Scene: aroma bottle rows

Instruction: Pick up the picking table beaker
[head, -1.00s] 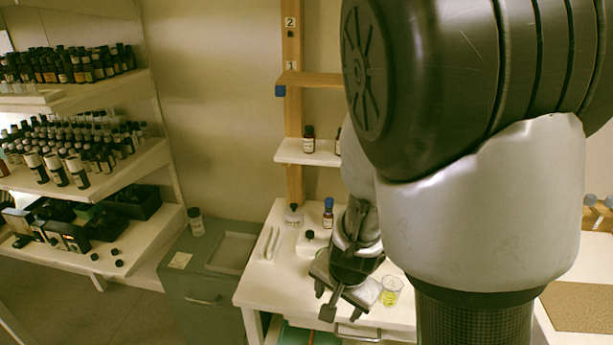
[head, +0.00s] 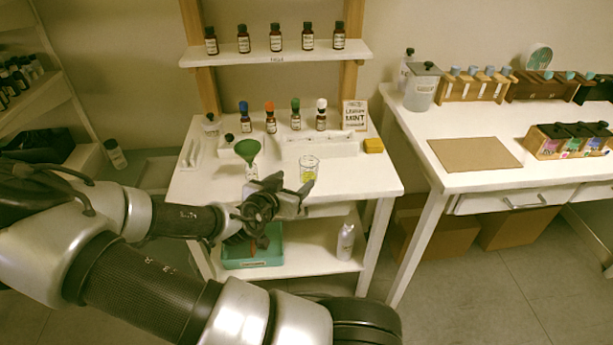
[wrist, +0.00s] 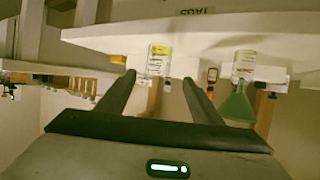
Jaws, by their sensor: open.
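The beaker (head: 309,170) is a small clear glass with a yellow label, upright near the front right of the small white table (head: 376,185). In the wrist view, which looks upside down, the beaker (wrist: 159,62) shows between my fingertips and beyond them. My gripper (head: 289,190) is open and empty at the table's front edge, just short of the beaker and to its left. Both fingers also show in the wrist view (wrist: 160,80). No contact with the beaker is visible.
A teal bin (head: 266,251) and a bottle (head: 346,240) sit on the lower shelf.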

